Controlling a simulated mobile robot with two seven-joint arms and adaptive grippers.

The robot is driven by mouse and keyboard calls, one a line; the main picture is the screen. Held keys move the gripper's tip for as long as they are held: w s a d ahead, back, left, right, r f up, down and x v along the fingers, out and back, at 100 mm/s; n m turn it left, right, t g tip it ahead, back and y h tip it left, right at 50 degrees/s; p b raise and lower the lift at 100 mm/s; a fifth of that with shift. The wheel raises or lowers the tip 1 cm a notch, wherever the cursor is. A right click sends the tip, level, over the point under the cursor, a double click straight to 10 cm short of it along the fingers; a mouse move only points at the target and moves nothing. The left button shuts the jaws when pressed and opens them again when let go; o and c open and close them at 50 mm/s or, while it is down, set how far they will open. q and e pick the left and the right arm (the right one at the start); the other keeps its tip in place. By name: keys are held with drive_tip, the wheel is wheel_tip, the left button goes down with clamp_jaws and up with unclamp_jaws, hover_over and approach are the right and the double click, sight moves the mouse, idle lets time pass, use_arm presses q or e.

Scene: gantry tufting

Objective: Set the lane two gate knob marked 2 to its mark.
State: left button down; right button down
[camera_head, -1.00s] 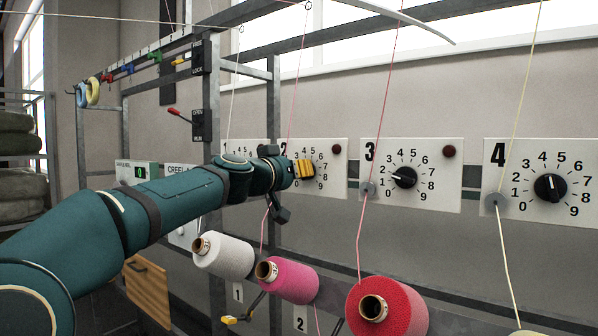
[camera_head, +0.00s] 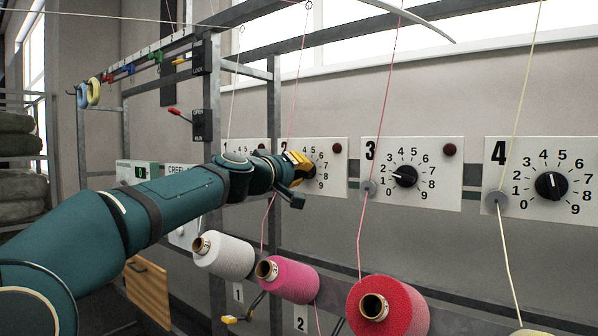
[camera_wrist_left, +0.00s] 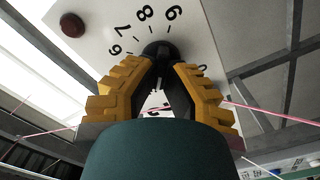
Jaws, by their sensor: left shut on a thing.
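The lane two gate panel (camera_head: 337,176) is a white plate with a numbered dial, partly hidden by my left arm in the head view. Its black knob (camera_wrist_left: 160,48) shows in the left wrist view between the yellow fingertips. My left gripper (camera_head: 302,163) is at the dial, its fingers closed around the knob; it also shows in the left wrist view (camera_wrist_left: 161,64). Digits 6 to 9 show around the knob in the wrist view. The fingers hide the knob's pointer, so I cannot tell its setting. My right gripper is not in view.
To the right are the lane 3 panel (camera_head: 447,190) with its knob (camera_head: 405,176) and the lane 4 panel (camera_head: 586,205) with its knob (camera_head: 550,186). White (camera_head: 228,257), pink (camera_head: 297,280) and red (camera_head: 398,308) yarn cones sit below. Thin yarns run upward past the panels.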

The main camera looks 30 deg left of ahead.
use_arm(q)
drive_tip(key=n, duration=0.4)
drive_tip(key=shift+n, duration=0.4)
idle(0.4)
drive_tip(key=c, duration=1)
unclamp_jaws()
drive_tip(key=shift+c, duration=0.2)
drive_tip(key=s+a, duration=0.1)
drive_tip(key=s, duration=1.1)
